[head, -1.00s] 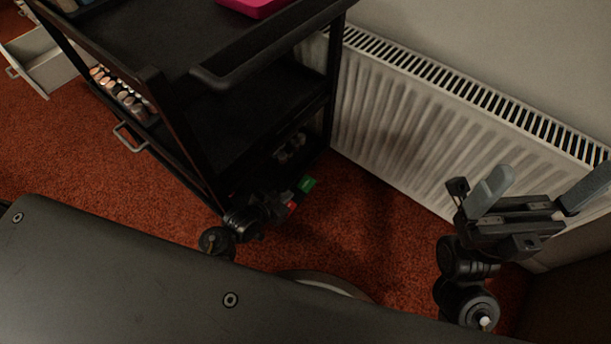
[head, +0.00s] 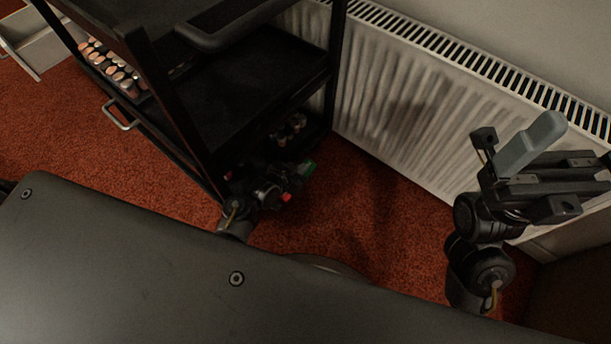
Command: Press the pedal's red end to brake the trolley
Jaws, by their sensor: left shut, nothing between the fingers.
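The black trolley (head: 240,105) stands at the upper middle in the head view. Low at its near corner is the pedal, with a small red end (head: 287,197) and a green end (head: 308,169). My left gripper (head: 277,190) is shut and empty, low beside the red end. It is dark and partly hides the pedal, so I cannot tell whether it touches the red end or how far the pedal tilts. My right gripper (head: 580,150) is raised at the right, away from the trolley.
A white radiator (head: 400,125) runs along the wall behind and right of the trolley. Small bottles (head: 115,70) sit in a trolley drawer with a metal handle (head: 122,115). A pale open drawer (head: 40,45) is far left.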

